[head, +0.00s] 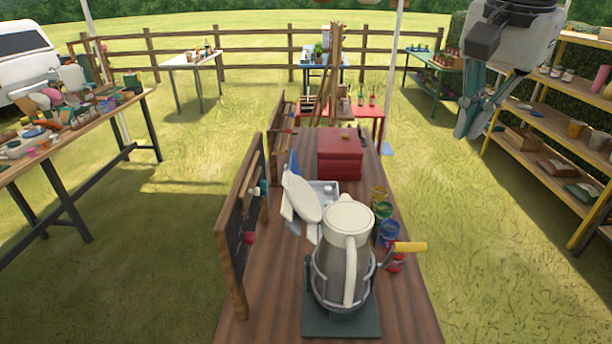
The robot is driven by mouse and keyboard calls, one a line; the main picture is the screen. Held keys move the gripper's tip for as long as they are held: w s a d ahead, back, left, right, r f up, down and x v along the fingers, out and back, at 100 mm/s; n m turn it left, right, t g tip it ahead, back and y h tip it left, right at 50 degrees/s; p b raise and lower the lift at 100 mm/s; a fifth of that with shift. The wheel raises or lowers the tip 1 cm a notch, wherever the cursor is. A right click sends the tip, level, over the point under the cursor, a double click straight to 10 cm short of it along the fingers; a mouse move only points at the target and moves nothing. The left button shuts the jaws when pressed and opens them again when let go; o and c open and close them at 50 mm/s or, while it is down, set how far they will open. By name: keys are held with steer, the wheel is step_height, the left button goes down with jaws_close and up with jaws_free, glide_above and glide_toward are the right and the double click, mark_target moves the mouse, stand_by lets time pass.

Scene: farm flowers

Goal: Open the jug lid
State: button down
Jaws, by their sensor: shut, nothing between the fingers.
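A grey jug (332,261) with a white handle (350,270) stands upright on a dark green base plate (341,323) at the near end of the wooden table. Its round white lid (348,216) appears to lie flat over the top. My gripper (470,134) hangs at the upper right with its teal fingers pointing down. It is shut and empty, well apart from the jug, up and to the right of it.
Beside the jug are a tilted white oval piece (301,197), several small coloured pots (382,212) and a yellow-handled tool (409,248). A red box (340,153) stands behind. A framed board (243,225) lines the left edge. Shelves (560,135) stand right; grass between is clear.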

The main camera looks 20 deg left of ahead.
steer(key=s+d+f+n+t, duration=0.25)
steer(key=s+d+f, duration=0.3)
steer(key=s, duration=0.35)
steer(key=s+d+f+n+t, duration=0.1)
steer(key=s+d+f+n, duration=0.4)
steer(key=s, duration=0.3)
steer(key=w+a+f+n+g+h, duration=0.25)
steer(key=w+f+g+h, duration=0.3)
steer(key=w+f, duration=0.4)
steer(key=n+t+y+p, duration=0.4)
steer(key=n+t+y, duration=0.3)
steer(key=n+t, duration=1.2)
glide_toward(302, 197)
steer(key=s+a+n, duration=0.1)
steer(key=s+a, duration=0.4)
steer(key=a, duration=0.4)
steer(key=w+d+r+b, duration=0.1)
steer(key=w+d+r, duration=0.1)
steer(key=w, duration=0.9)
steer(key=shift+d+r+g+b, duration=0.2)
steer(key=shift+r+g+b, duration=0.05)
steer(key=shift+g+b, duration=0.15)
